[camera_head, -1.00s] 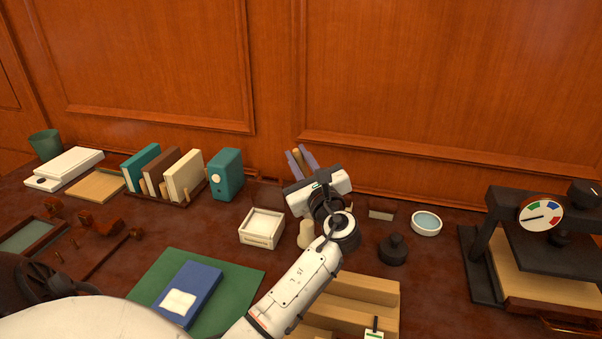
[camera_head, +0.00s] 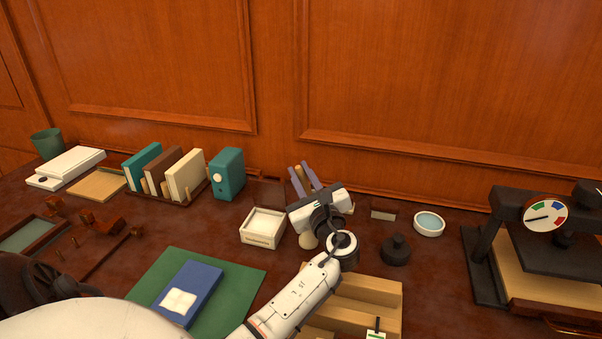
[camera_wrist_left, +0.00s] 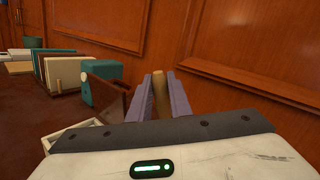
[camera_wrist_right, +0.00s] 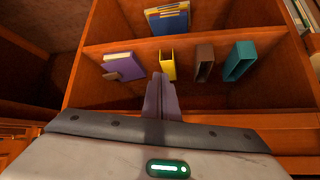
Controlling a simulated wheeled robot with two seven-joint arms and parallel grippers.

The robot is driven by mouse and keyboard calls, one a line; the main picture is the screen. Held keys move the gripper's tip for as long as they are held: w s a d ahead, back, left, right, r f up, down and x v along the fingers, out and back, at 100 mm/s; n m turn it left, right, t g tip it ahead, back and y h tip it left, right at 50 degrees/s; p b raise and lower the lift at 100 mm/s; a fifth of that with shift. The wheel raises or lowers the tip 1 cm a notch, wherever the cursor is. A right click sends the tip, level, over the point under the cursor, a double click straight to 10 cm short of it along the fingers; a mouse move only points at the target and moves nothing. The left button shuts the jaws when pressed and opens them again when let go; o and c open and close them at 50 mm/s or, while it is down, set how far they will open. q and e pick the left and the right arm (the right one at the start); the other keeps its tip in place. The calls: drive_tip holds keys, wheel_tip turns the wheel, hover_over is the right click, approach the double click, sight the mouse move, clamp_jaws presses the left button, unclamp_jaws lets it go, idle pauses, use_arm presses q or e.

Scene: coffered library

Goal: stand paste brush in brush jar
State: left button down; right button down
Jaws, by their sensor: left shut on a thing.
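My left gripper (camera_head: 303,180) shows its lilac fingers beyond the white wrist in the head view. It is shut on the paste brush, whose brown wooden handle (camera_wrist_left: 160,96) stands between the fingers in the left wrist view. The brush's lower end is hidden by the gripper body. A cream rounded thing (camera_head: 308,240) shows partly below the wrist; I cannot tell what it is. I cannot surely pick out the brush jar; a pale edge (camera_head: 350,208) shows just right of the wrist. My right gripper (camera_wrist_right: 161,97) has its fingers together, with nothing seen between them, facing a shelf.
A white open box (camera_head: 263,228) stands left of the left wrist. A dark knobbed object (camera_head: 396,250) and a round white dish (camera_head: 429,223) stand to its right. A wooden stepped stand (camera_head: 360,300) is in front, a press (camera_head: 485,270) far right, a book rack (camera_head: 180,190) left.

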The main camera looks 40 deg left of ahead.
use_arm(q)
drive_tip(key=c, duration=1.6)
unclamp_jaws()
drive_tip(key=shift+c, duration=0.2)
drive_tip(key=shift+r, duration=0.3)
drive_tip(key=shift+r+p, duration=0.5)
drive_tip(key=shift+r, duration=0.1)
drive_tip(key=v, duration=0.7)
drive_tip(key=shift+s+d+f, duration=0.15)
drive_tip(key=shift+d+f, duration=0.05)
drive_tip(key=shift+f, duration=0.1)
